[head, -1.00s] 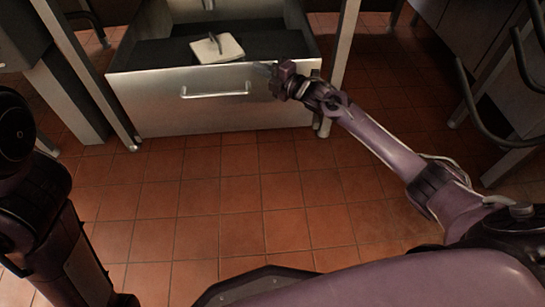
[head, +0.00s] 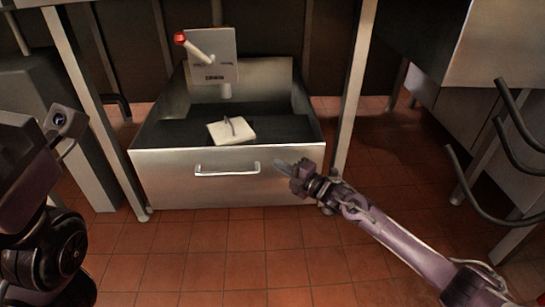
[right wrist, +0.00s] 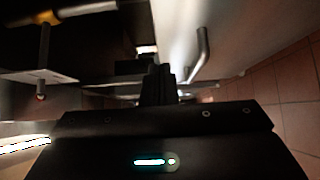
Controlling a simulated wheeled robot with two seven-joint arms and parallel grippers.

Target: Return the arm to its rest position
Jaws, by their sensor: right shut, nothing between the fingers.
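My right arm comes in from the lower right in the head view. Its gripper (head: 283,166) is shut and empty, in front of the upper right part of the metal drawer's front. The gripper's dark fingers (right wrist: 158,84) also show pressed together in the right wrist view. I cannot tell whether they touch the drawer. My left arm shows at the left edge of the head view, with its gripper out of the picture.
The metal drawer (head: 160,178) is open and has a bar handle (head: 227,170). A pale flat item (head: 232,131) with a dark handle lies in it. A lever with a red knob (head: 180,38) stands behind. Table legs flank the drawer. Curved metal bars (head: 480,185) are at right. Tiled floor in front is clear.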

